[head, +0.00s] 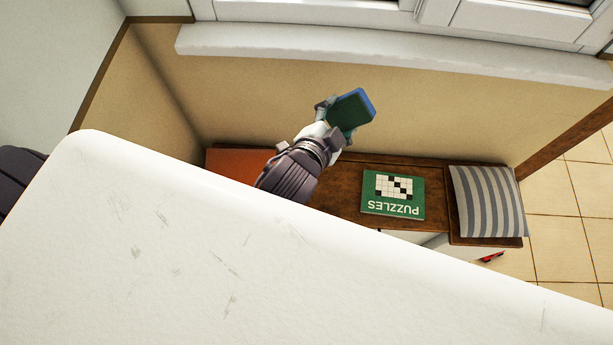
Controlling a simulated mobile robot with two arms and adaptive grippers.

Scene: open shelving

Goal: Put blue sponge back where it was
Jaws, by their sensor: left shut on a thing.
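The blue sponge (352,109) shows a dark green face and a blue edge in the head view. My left gripper (329,112) is shut on it and holds it up above the low wooden shelf unit (345,177), in front of the beige wall. The sponge is tilted, and part of it is hidden by the gripper fingers. My right gripper does not show.
A green puzzle book (393,194) lies on the unit, with a striped grey cushion (487,201) to its right and an orange surface (238,166) to its left. A large white surface (230,250) fills the foreground. A windowsill (390,52) runs above.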

